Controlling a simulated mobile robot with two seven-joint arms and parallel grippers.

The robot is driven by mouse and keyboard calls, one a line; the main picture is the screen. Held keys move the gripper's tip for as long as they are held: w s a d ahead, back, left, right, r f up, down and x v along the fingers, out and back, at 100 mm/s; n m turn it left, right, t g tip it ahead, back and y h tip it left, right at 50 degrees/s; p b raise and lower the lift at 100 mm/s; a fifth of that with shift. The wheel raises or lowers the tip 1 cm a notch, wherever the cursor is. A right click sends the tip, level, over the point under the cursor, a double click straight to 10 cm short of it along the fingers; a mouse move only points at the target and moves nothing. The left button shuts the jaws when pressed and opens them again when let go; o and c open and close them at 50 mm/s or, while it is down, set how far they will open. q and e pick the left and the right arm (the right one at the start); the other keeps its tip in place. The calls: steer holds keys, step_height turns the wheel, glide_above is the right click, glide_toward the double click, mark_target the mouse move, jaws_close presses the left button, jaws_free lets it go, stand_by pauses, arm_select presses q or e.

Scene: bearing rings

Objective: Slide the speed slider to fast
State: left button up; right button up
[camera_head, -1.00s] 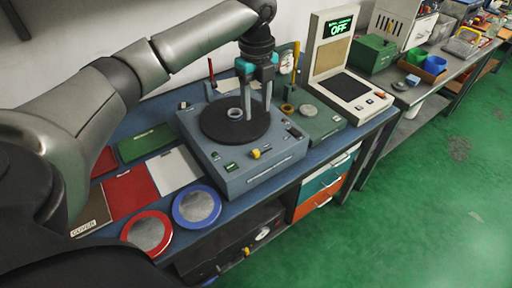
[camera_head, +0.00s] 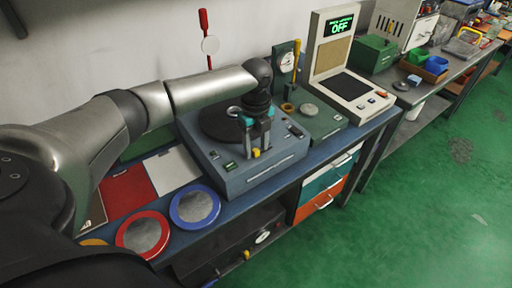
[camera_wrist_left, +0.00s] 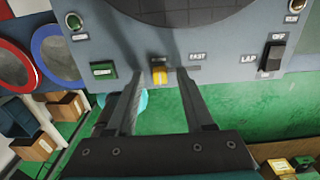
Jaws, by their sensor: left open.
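The speed slider's yellow knob (camera_head: 256,153) is on the sloped front panel of the blue-grey machine (camera_head: 232,182). In the left wrist view the yellow knob (camera_wrist_left: 159,76) sits left of the FAST label (camera_wrist_left: 197,55). My left gripper (camera_head: 257,149) is pointed down at this panel. In the left wrist view my left gripper (camera_wrist_left: 161,80) is open, with one finger on each side of the knob and a visible gap to both. Any label left of the knob is hidden by the left finger. My right gripper is not in view.
A dark round plate (camera_head: 214,120) with a metal ring (camera_head: 233,111) is on the machine. Red (camera_head: 143,234) and blue (camera_head: 195,207) rimmed dishes lie to the left.

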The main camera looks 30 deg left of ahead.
arm_select(q)
steer(key=shift+f, duration=0.15)
steer(key=shift+c, duration=0.3)
jaws_close()
stand_by(1.1)
